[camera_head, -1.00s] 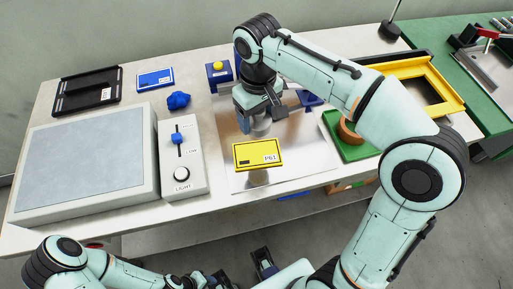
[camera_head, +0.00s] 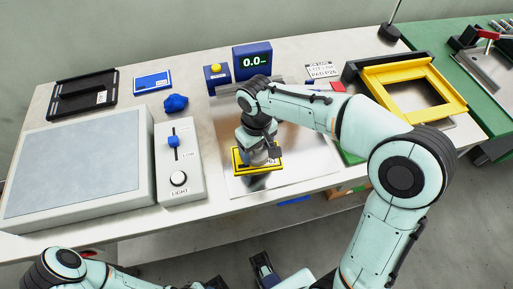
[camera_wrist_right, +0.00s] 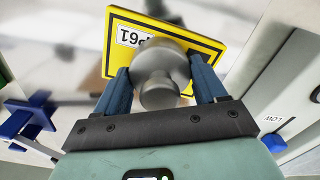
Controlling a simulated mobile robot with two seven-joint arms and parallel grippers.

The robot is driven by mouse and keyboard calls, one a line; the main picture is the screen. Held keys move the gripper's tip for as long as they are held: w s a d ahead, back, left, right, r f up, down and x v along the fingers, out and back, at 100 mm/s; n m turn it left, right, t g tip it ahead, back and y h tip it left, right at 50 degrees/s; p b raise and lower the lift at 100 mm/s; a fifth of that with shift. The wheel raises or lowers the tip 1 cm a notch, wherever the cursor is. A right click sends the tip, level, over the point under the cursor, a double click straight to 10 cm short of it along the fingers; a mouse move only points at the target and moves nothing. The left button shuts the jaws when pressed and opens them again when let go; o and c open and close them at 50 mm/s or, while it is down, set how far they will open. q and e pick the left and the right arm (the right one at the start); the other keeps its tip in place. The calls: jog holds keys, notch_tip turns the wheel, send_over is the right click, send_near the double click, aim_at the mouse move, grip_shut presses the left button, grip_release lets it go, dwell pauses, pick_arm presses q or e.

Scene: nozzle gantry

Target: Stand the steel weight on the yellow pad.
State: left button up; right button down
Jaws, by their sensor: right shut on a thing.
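My right gripper (camera_head: 258,152) is shut on the steel weight, a grey metal piece with a narrow neck and rounded end; in the right wrist view the weight (camera_wrist_right: 160,78) sits between the two blue fingers. The yellow pad (camera_head: 240,168), with a black border and a "P61" label, lies directly below the gripper, partly hidden by it. The yellow pad also shows behind the weight in the right wrist view (camera_wrist_right: 205,42). Whether the weight's base touches the pad is hidden. My left gripper (camera_head: 240,274) is low at the bottom edge, fingers apart and empty.
The pad is over a shiny metal plate (camera_head: 300,170). A light switch box (camera_head: 180,190) and grey panel (camera_head: 75,175) stand left. A blue display reading 0.0 (camera_head: 252,62) and a yellow-button box (camera_head: 217,78) stand behind. A yellow frame (camera_head: 385,95) is at right.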

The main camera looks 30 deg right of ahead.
jog(key=shift+f, duration=0.1)
jog(key=shift+c, duration=0.4)
grip_release()
notch_tip(320, 180, up, 12)
jog(key=shift+r+p, duration=0.15)
jog(key=shift+p, duration=1)
